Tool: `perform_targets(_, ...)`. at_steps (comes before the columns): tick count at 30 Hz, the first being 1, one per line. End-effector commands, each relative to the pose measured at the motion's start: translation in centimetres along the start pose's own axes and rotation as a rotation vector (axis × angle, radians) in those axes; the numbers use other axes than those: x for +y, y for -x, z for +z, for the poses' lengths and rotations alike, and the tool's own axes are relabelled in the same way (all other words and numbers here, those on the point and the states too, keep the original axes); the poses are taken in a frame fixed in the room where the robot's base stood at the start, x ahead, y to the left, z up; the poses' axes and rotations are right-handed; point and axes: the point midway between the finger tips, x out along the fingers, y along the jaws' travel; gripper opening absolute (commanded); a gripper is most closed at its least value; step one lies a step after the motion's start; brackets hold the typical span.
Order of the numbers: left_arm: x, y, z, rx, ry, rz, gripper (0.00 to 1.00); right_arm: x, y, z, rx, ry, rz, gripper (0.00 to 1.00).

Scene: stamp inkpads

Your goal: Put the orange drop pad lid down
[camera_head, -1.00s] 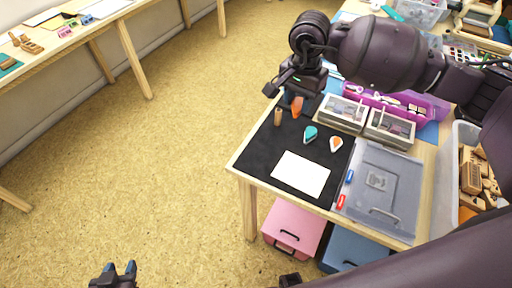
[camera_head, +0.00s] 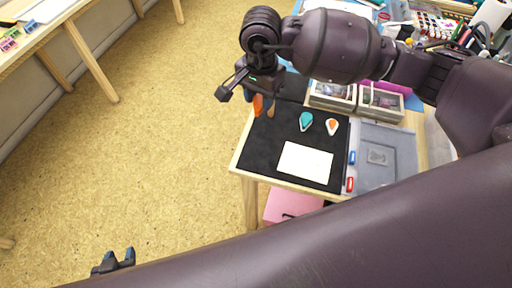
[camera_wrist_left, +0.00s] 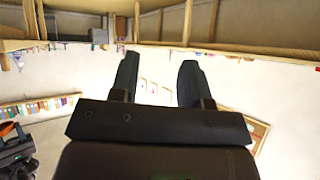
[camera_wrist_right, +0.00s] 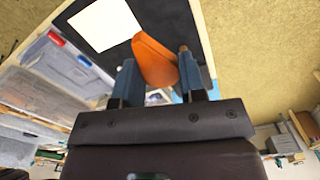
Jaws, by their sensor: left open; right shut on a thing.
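My right gripper (camera_head: 258,92) is shut on the orange drop pad lid (camera_head: 258,105), which hangs at the left edge of the black mat (camera_head: 262,150). The lid also shows between the fingers in the right wrist view (camera_wrist_right: 154,60). Whether it touches the mat, I cannot tell. A white pad with an orange drop-shaped face (camera_head: 332,126) lies on the mat, beside a teal drop pad (camera_head: 306,121). My left gripper (camera_head: 115,260) is open and empty over the floor, far from the table; its open fingers show in the left wrist view (camera_wrist_left: 158,80).
A small wooden piece (camera_head: 271,110) stands just right of the lid. A white card (camera_head: 305,162) lies on the near mat. Clear-lidded boxes (camera_head: 332,96) stand behind the pads, and a grey translucent case (camera_head: 385,150) lies to the right. The mat's left front is bare.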

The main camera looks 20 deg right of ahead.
Motion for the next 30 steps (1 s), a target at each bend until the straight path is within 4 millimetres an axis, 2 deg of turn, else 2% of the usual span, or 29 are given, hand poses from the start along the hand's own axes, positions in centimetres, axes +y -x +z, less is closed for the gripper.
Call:
perform_targets(5,0.1,-0.2,-0.2,0.012,0.000,0.001,0.43,0.1,-1.7,-0.1,-0.003,-0.038,0.004,0.16)
perform_targets(22,0.2,-0.4,0.5,0.001,0.002,0.002,0.43,0.1,-13.7,-0.1,-0.004,-0.038,0.004,0.16)
perform_targets(26,0.3,-0.4,0.4,0.004,0.002,0.003,0.43,0.1,-15.2,-0.1,-0.002,-0.037,0.001,0.16)
perform_targets(30,0.3,-0.4,0.2,0.007,0.002,0.002,0.43,0.1,-15.8,-0.1,-0.001,-0.036,0.000,0.16)
